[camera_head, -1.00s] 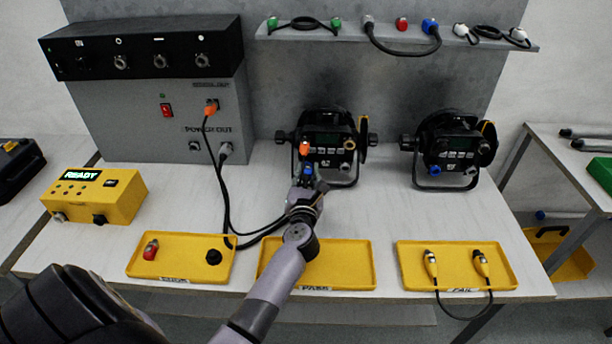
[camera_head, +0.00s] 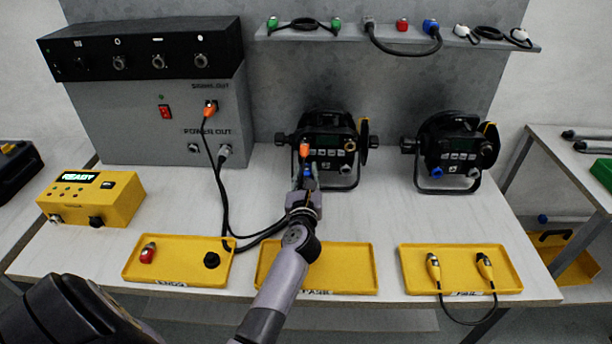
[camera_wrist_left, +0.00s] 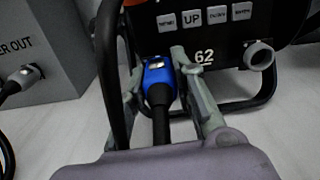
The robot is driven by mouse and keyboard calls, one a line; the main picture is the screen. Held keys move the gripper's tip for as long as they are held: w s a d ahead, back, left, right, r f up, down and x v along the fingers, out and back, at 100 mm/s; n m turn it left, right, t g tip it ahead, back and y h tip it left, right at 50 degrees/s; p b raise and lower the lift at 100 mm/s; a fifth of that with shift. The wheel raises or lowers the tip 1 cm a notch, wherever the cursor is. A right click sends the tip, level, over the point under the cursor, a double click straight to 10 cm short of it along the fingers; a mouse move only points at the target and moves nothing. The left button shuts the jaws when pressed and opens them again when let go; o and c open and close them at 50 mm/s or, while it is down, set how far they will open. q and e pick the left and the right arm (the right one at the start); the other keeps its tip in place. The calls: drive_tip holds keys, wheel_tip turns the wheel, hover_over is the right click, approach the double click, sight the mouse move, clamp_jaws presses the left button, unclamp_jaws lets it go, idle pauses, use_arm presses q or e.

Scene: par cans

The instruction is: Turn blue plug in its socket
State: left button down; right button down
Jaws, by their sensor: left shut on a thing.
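The blue plug (camera_wrist_left: 158,82) sits at the lower left of the left par can's (camera_head: 329,143) back panel, with a black cable running from it toward me. The socket is hidden behind the plug. An orange plug (camera_head: 305,150) sits just above it on the same panel. My right gripper is not in view.
A second par can (camera_head: 452,150) stands to the right with its own blue connector. A grey power box (camera_head: 165,130) stands left, its cables lying across the bench. Yellow trays (camera_head: 350,272) line the front edge. A grey socket (camera_wrist_left: 259,56) is right of my fingers.

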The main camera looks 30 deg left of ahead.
use_arm(q)
drive_tip(key=c, duration=1.2)
unclamp_jaws()
drive_tip(key=shift+c, duration=0.2)
drive_tip(key=v, duration=0.7)
drive_tip(key=shift+s+d, duration=0.15)
drive_tip(key=shift+f, duration=0.15)
